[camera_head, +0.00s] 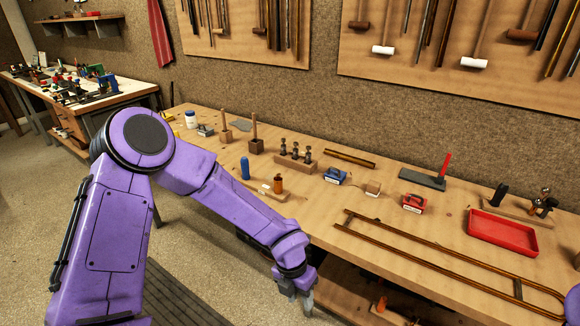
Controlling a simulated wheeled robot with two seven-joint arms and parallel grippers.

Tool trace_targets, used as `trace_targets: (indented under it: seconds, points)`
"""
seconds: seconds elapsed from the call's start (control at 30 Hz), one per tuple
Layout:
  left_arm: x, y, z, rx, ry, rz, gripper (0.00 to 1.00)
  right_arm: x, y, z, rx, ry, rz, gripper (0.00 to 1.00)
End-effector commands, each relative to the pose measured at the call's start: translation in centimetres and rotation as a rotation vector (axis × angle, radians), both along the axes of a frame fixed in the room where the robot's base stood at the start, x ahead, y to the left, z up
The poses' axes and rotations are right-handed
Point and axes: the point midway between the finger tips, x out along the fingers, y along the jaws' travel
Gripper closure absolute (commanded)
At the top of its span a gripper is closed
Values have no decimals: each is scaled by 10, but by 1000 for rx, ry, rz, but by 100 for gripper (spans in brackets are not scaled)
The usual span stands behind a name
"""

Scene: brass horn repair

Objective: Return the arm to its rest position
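My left arm comes in from the left, bent at the elbow. Its gripper (297,292) points down just off the front edge of the workbench (310,215), level with or below its top.
A long brass slide (440,262) and a red tray (502,232) lie on the bench's right part. A blue box (335,177), a red box (413,203) and a blue bottle (245,168) stand nearer the middle. A lower shelf (345,290) is beneath. The floor at left is open.

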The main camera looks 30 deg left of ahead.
Motion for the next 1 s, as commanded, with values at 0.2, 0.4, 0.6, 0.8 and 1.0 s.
trace_targets:
  seconds: [0.2, 0.4, 0.6, 0.8, 1.0]
  points:
    - [0, 0, 0, 0, 0, 0, 61, 0, 0, 0, 0, 0, 0, 61]
    - [0, 0, 0, 0, 0, -2, 61, 0, 0, 0, -1, 1, 3, 61]
    - [-7, 19, -5, 106, -16, -210, 61, 35, 26, -4, 142, -203, 15, 61]
    - [-38, 87, -38, 496, 1, -880, 61, 74, 49, -36, 344, -574, -116, 61]
    - [-74, 118, -77, 780, 39, -1692, 61, 32, 11, -129, 289, -757, -356, 61]
